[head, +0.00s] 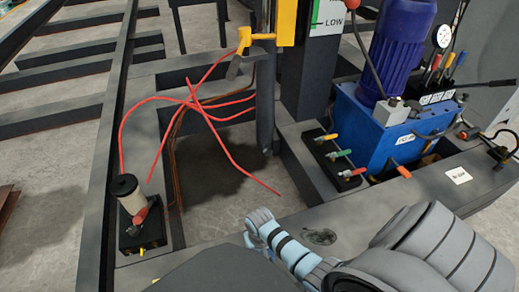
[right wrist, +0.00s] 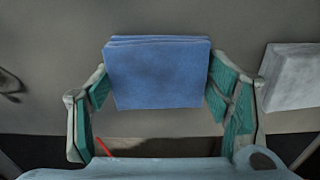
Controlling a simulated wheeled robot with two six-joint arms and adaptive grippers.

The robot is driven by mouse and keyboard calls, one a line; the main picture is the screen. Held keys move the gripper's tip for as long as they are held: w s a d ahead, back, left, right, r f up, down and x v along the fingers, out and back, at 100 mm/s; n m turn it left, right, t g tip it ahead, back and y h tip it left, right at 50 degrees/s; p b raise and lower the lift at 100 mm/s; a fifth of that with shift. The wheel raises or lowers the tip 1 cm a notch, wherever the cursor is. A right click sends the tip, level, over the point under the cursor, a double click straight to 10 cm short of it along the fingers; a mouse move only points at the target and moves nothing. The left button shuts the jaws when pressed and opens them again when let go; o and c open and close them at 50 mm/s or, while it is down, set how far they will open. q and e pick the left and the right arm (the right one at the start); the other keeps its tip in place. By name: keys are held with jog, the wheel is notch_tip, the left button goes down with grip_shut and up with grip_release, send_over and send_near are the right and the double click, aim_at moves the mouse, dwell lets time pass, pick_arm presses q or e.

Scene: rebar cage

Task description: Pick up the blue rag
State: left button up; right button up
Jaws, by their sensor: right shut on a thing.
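The blue rag (right wrist: 157,75) is a folded, layered square pad in the right wrist view. My right gripper (right wrist: 158,92) has its two green-padded fingers at the rag's left and right edges and is shut on it. A plain grey surface lies behind the rag; I cannot tell whether the rag still touches it. In the head view I cannot make out the rag or the right gripper; my arm covers the lower right. My left gripper is not in view.
A white folded pad (right wrist: 291,77) lies to the right of the rag. In the head view, a blue hydraulic unit (head: 382,128) with levers stands at right. Red hoses (head: 200,104) hang in the middle, and a cylinder (head: 131,195) on a black block stands at left.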

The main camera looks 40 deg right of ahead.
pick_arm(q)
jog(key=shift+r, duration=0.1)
pick_arm(e)
jog(key=shift+r, duration=0.1)
jog(key=shift+r+p, duration=0.25)
jog(key=shift+p, duration=0.05)
notch_tip(320, 180, up, 10)
jog(key=p, duration=0.7)
notch_tip(320, 180, up, 9)
jog(key=p, duration=0.5)
send_over(259, 254)
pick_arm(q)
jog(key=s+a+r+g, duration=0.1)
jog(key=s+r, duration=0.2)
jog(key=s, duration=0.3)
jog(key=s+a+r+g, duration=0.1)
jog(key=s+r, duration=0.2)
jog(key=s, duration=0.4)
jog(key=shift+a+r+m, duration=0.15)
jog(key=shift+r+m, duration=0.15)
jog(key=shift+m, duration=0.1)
pick_arm(e)
jog(key=shift+d+r, duration=0.1)
jog(key=shift+r, duration=0.05)
